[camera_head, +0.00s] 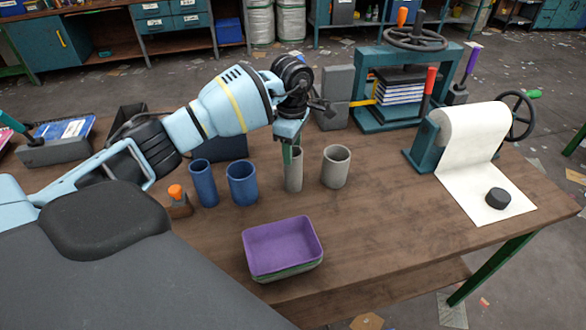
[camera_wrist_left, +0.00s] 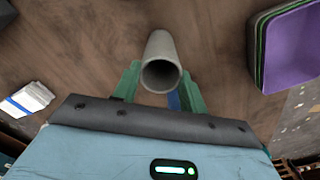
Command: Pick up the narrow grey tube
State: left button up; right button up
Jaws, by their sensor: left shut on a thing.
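The narrow grey tube (camera_head: 294,172) stands upright on the wooden table, between a narrow blue tube and wide blue tube on its left and a wide grey tube (camera_head: 336,167) on its right. My left gripper (camera_head: 291,152) comes down from above and is shut on the upper part of the narrow grey tube. In the left wrist view the tube's open round end (camera_wrist_left: 160,75) lies between the two green fingers (camera_wrist_left: 160,90). I cannot tell whether its base touches the table. My right gripper is not in view.
The narrow blue tube (camera_head: 203,183) and wide blue tube (camera_head: 242,184) stand close by on the left. A purple tray (camera_head: 283,247) sits near the front edge. A press (camera_head: 366,113) and a paper roll (camera_head: 474,126) stand on the right. Table right of the tray is clear.

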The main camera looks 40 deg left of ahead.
pick_arm(q)
jog(key=s+r, duration=0.2)
jog(key=s, duration=0.6)
jog(key=s+r, duration=0.3)
jog(key=s, duration=0.5)
jog(key=shift+d+b, duration=0.45)
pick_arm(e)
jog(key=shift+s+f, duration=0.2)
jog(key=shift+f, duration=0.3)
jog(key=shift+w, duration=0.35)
